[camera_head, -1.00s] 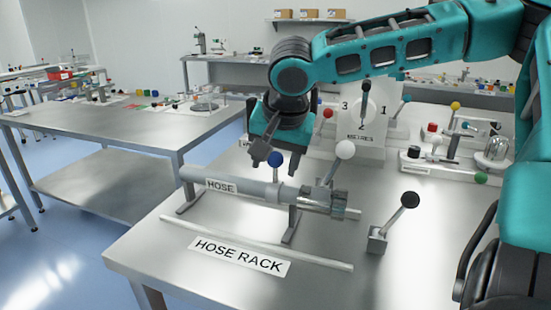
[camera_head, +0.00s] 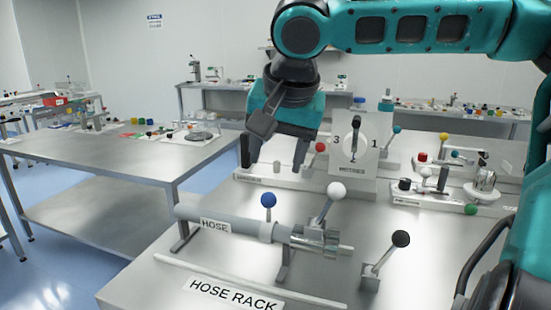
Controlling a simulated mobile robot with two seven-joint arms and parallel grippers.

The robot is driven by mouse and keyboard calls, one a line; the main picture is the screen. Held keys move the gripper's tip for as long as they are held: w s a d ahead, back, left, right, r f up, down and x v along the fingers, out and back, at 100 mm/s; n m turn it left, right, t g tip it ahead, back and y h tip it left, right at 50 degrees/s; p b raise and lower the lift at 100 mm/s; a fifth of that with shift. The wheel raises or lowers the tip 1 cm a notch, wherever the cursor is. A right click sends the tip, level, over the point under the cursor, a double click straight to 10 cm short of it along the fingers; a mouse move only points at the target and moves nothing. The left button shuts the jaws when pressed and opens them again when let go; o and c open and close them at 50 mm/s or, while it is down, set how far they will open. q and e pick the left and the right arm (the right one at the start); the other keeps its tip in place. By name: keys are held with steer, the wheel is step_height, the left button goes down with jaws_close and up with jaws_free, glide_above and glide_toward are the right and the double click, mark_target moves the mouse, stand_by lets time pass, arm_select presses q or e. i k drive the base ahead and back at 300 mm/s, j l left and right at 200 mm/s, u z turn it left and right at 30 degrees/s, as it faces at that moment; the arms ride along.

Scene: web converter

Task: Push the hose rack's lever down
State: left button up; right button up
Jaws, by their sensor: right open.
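The hose rack stands at the front of the near table, behind its "HOSE RACK" label (camera_head: 232,294). A grey tube marked "HOSE" (camera_head: 190,219) lies level on it. One lever with a blue knob (camera_head: 268,200) and one with a white knob (camera_head: 337,190) rise from the tube, and a lever with a black knob (camera_head: 401,239) tilts up from a small block (camera_head: 370,277) at the right. I cannot tell which is the rack's lever. My right gripper (camera_head: 273,166) is open and empty, fingers pointing down, above and behind the tube, touching nothing. My left gripper is not in view.
Behind the rack stands a white panel (camera_head: 343,182) marked "METRES" with a black-handled pointer. To its right is a base with several coloured knobs (camera_head: 440,200). A long rod (camera_head: 215,272) lies in front of the rack. Another steel table (camera_head: 90,165) is at the left.

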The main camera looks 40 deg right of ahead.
mark_target(401, 239)
steer(key=k+j, duration=0.5)
steer(key=k, duration=0.15)
steer(key=k+j, duration=0.5)
steer(key=k, duration=0.2)
